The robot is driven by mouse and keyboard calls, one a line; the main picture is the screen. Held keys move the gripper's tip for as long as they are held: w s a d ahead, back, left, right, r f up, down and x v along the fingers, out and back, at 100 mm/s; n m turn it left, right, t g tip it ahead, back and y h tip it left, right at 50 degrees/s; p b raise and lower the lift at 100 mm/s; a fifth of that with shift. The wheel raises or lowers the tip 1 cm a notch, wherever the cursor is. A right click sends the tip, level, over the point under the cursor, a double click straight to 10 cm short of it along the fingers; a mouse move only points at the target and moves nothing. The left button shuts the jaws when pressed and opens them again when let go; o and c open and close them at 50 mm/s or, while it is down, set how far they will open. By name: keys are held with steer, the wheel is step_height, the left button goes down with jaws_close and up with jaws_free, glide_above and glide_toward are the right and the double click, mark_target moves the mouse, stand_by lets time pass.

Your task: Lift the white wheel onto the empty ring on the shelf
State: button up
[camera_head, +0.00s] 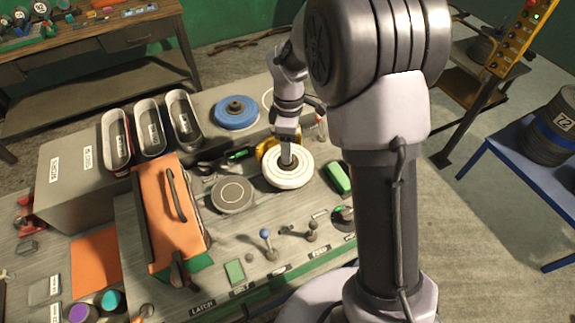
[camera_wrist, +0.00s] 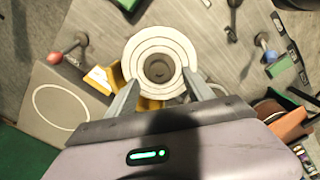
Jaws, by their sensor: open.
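The white wheel (camera_head: 288,178) lies flat on the bench, with a dark round hub at its middle; it also shows in the wrist view (camera_wrist: 160,38). My gripper (camera_head: 287,157) points down over the wheel. In the wrist view my gripper (camera_wrist: 160,77) is open, its fingertips on either side of the hub with gaps; I cannot tell how high they are. The empty ring (camera_wrist: 61,107) is a white outline on the grey shelf (camera_wrist: 35,85); in the head view its outline (camera_head: 265,98) is partly hidden by my arm.
A blue wheel (camera_head: 236,113) lies on the shelf left of the ring. A yellow part (camera_head: 266,149) stands right beside the white wheel. A grey disc (camera_head: 233,196), a green block (camera_head: 337,178) and several small levers surround it. Three trays (camera_head: 150,125) stand left.

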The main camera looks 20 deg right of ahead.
steer(key=f, duration=0.2)
steer(key=f+b, duration=0.1)
steer(key=f, duration=0.1)
steer(key=shift+w+a+f, duration=0.1)
steer(key=shift+w+f, duration=0.1)
steer(key=shift+f, duration=0.15)
steer(key=shift+s+r, duration=0.1)
steer(key=shift+c, duration=0.9)
jaws_close()
